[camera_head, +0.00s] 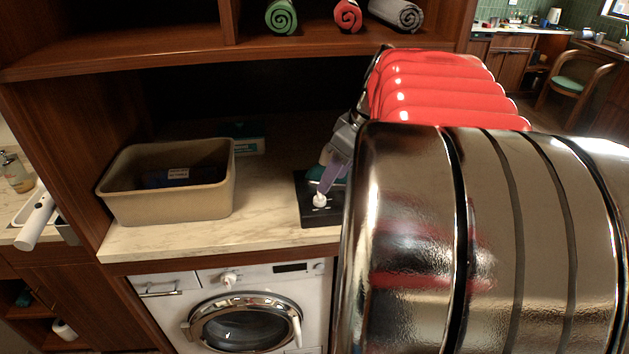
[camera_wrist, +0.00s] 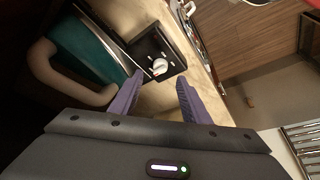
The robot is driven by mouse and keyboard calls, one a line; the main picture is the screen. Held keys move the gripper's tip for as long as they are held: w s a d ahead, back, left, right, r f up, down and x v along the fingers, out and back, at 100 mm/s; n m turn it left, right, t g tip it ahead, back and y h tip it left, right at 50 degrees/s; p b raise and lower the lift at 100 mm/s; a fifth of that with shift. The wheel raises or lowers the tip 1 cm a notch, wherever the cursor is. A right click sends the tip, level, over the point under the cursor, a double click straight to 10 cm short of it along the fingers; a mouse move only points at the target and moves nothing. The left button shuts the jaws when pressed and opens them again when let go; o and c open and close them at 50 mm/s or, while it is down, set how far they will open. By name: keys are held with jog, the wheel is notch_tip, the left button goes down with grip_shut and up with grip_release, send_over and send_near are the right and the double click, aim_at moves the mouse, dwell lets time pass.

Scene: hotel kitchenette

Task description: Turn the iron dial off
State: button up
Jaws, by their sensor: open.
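The iron dial is a white round knob (camera_wrist: 159,67) on a black base (camera_wrist: 172,50) in the wrist view. It also shows in the head view (camera_head: 319,200), on the black base at the right end of the marble counter. The iron (camera_wrist: 85,50) has a teal body and a beige handle, and it lies beside the dial at upper left in the wrist view. My gripper (camera_wrist: 156,92) has purple fingers spread apart, with nothing between them. The dial is just beyond the fingertips. In the head view my arm hides much of the iron, and contact with the dial cannot be told.
A beige bin (camera_head: 168,205) with a dark item inside stands on the counter (camera_head: 255,215) left of the dial. A washing machine (camera_head: 245,310) is below the counter. A shelf with rolled towels (camera_head: 281,16) hangs above. The counter between bin and base is clear.

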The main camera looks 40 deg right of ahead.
jog(key=v, duration=0.6)
jog(key=shift+r, duration=0.4)
jog(key=shift+s, duration=0.15)
jog(key=s+a+f, duration=0.1)
jog(key=a+f, duration=0.2)
jog(key=a, duration=0.6)
jog(key=s+a+f+m, duration=0.1)
jog(key=a+f, duration=0.3)
jog(key=a, duration=0.6)
jog(key=s+a+f+m+t, duration=0.1)
jog(key=s+a+f, duration=0.1)
jog(key=a, duration=0.8)
jog(key=shift+a+f+h, duration=0.2)
jog(key=shift+f+h, duration=0.2)
jog(key=shift+f, duration=0.4)
jog(key=shift+c, duration=0.6)
